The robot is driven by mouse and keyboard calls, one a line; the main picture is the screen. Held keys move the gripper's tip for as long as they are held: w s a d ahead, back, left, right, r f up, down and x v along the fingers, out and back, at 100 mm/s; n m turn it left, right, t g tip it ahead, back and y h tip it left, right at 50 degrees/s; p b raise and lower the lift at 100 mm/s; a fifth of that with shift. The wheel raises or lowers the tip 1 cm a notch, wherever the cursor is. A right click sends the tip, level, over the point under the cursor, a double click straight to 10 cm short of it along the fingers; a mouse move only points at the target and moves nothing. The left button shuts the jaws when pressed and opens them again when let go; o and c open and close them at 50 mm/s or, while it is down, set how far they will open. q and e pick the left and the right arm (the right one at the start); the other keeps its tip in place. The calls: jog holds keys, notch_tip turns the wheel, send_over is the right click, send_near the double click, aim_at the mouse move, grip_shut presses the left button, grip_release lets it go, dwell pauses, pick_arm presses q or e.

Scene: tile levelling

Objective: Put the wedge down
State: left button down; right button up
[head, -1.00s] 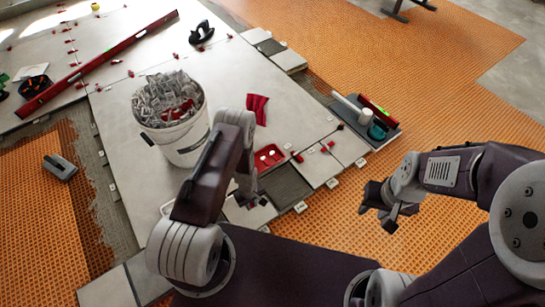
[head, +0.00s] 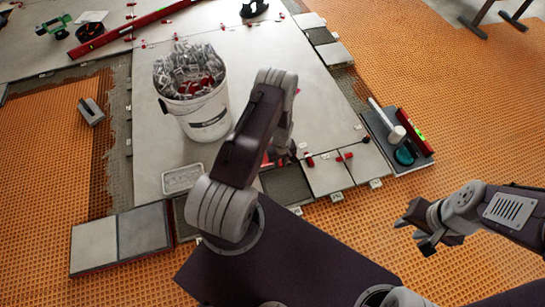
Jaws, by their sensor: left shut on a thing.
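My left gripper (head: 284,150) is low over the front edge of the tiled floor, mostly hidden behind my own forearm. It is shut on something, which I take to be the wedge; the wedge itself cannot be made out. Small red wedges (head: 310,160) lie on the tile seam just right of this gripper. A bit of red shows beside the gripper, too covered to identify. My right gripper (head: 421,234) is open and empty over the orange matting at the right.
A white bucket (head: 207,122) of grey clips and some red pieces stands left of my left arm. A pale tray (head: 183,178) lies in front of it. A dark board (head: 378,122) with tools is at right. A trowel (head: 91,112) lies at left. Orange matting (head: 470,110) is open.

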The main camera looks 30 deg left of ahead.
pick_arm(q)
jog(key=a+f+b, duration=0.2)
jog(key=w+a+f+b, duration=0.1)
jog(key=a+f+b, duration=0.1)
jog(key=a, duration=0.1)
jog(key=w+a+f+b, duration=0.1)
jog(key=a+f, duration=0.1)
jog(key=a, duration=0.1)
jog(key=shift+a+f+b, duration=0.1)
jog(key=shift+a+b, duration=0.1)
jog(key=shift+b, duration=0.2)
jog(key=shift+w+a, duration=0.1)
jog(key=shift+a, duration=0.4)
notch_tip(320, 180, down, 4)
jog(key=b, duration=0.4)
jog(key=shift+f, duration=0.15)
jog(key=shift+r, duration=0.3)
jog(key=shift+f, duration=0.25)
jog(key=c, duration=1.3)
grip_release()
